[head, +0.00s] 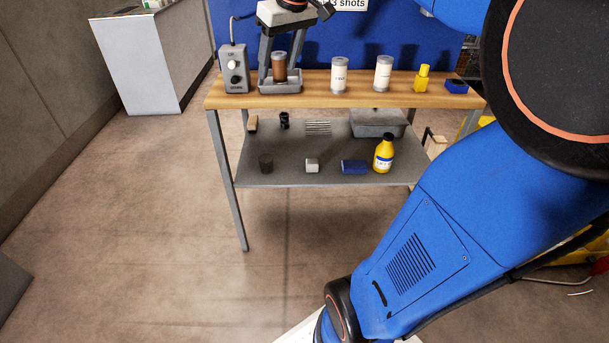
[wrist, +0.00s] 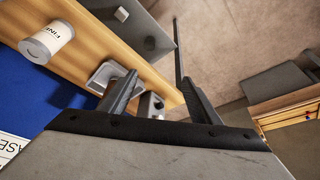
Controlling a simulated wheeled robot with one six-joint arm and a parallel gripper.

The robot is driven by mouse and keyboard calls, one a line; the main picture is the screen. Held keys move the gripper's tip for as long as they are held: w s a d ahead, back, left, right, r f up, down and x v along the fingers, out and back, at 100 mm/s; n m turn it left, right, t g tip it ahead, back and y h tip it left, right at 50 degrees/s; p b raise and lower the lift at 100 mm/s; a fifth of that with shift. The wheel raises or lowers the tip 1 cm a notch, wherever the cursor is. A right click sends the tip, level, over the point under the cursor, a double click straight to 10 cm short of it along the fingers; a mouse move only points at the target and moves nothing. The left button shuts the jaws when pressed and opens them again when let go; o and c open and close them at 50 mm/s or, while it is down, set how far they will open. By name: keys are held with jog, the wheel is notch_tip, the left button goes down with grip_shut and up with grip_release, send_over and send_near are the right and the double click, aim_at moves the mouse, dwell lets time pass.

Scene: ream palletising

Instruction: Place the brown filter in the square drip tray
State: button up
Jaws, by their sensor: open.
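The brown filter (head: 279,67), an upright cylinder with a pale top, appears to stand in the square grey drip tray (head: 283,88) on the wooden bench top. My gripper (head: 284,66) is open above the tray. Its two fingers show either side of the filter in the head view, with no clear contact. In the wrist view my gripper's fingers (wrist: 164,80) are spread apart, and the grey tray (wrist: 103,76) shows partly behind the left finger. I cannot pick out the filter in that view.
Two white cylinders (head: 339,75) (head: 383,73), a yellow bottle (head: 422,79) and a dark blue item (head: 456,87) stand to the right. A grey control box (head: 235,70) stands close on the left. The lower shelf (head: 270,175) holds several small things.

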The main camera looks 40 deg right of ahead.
jog(key=s+a+f, duration=0.4)
jog(key=s+f, duration=0.5)
jog(key=s, duration=0.2)
jog(key=s+a+f+m, duration=0.1)
jog(key=s+a+f, duration=0.3)
jog(key=s+f, duration=0.6)
jog(key=shift+s+a, duration=0.35)
jog(key=shift+s, duration=0.65)
